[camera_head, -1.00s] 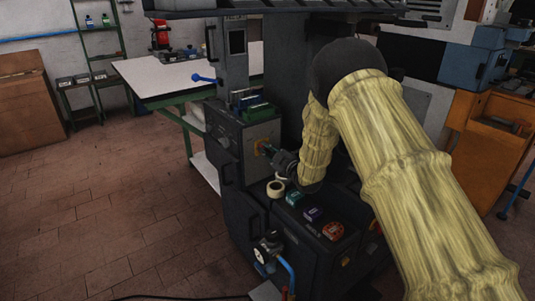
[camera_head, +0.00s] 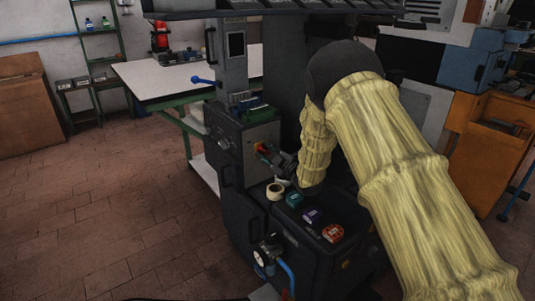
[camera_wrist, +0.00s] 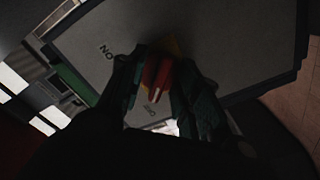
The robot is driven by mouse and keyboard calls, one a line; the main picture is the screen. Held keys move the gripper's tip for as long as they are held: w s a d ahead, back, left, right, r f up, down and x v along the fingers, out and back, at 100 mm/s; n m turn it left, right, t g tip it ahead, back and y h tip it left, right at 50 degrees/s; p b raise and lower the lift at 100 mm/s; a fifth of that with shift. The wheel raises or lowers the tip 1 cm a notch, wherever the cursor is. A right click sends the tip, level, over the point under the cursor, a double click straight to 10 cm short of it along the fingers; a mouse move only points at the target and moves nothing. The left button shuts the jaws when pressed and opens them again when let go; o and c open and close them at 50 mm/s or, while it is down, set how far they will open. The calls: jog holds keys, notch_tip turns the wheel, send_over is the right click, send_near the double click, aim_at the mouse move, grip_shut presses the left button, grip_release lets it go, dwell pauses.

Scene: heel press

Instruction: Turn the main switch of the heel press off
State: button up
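The main switch is a red handle on a yellow plate, on the grey side panel of the heel press. In the wrist view the red handle (camera_wrist: 157,76) stands between the fingers of my gripper (camera_wrist: 158,68), which lie close along both its sides; the fingers look shut on it. A label reading "ON" shows upside down to the left of it, and a second label, too dim to read, lies below. In the head view the red of the switch (camera_head: 262,147) shows at the tip of my gripper (camera_head: 267,151). The fingers hide part of the plate.
Below the gripper, a white roll (camera_head: 275,191) and teal, purple and red items (camera_head: 312,215) lie on the press's lower ledge. A white-topped table (camera_head: 165,80) stands behind. The floor at left is clear.

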jog(key=v, duration=1.2)
jog(key=shift+r, duration=0.1)
